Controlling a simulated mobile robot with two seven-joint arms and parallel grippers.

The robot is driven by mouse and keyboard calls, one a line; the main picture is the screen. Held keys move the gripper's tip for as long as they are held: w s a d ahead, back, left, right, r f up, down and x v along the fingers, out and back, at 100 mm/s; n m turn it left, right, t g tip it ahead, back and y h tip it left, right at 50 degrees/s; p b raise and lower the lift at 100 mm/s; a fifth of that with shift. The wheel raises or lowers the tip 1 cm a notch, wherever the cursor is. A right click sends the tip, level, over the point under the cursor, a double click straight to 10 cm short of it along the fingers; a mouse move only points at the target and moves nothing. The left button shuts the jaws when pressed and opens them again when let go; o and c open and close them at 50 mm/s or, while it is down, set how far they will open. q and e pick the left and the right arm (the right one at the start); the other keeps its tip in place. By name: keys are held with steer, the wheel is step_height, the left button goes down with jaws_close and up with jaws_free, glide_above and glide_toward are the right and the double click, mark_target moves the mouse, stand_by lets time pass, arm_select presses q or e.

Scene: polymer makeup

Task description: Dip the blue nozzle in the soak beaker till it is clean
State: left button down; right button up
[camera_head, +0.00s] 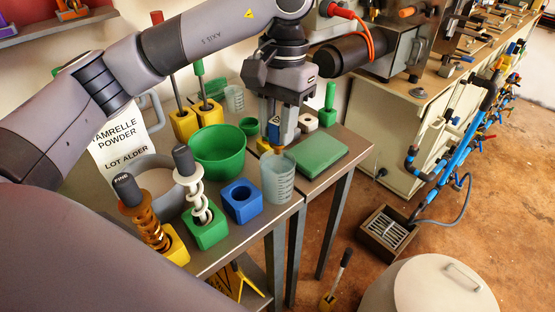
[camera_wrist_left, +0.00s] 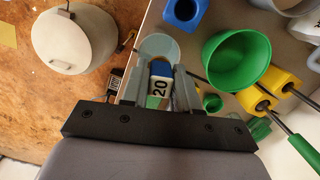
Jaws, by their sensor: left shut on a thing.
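My left gripper (camera_head: 283,118) points down above the soak beaker (camera_head: 279,178), a pale translucent cup with graduation marks. It is shut on the blue nozzle (camera_head: 277,120), which shows a blue band between the fingers. In the left wrist view, the nozzle (camera_wrist_left: 160,88) shows a white label reading "20" and some blue between the fingers (camera_wrist_left: 160,80). The beaker (camera_wrist_left: 158,46) lies just beyond the fingertips there. The nozzle's lower end is near the beaker's mouth; I cannot tell whether it is inside. My right gripper is not in view.
A blue holder (camera_head: 242,202) with an empty hole stands left of the beaker. A green bowl (camera_head: 217,153) is behind it. A green slab (camera_head: 318,153) lies to the right. Whisk-like tools stand in green (camera_head: 208,232) and yellow holders at the left. The beaker stands near the table's front edge.

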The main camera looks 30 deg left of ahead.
mark_target(276, 121)
arm_select(q)
steer(key=shift+r+p, duration=1.75)
steer(key=shift+r, duration=0.35)
steer(key=shift+f, duration=0.1)
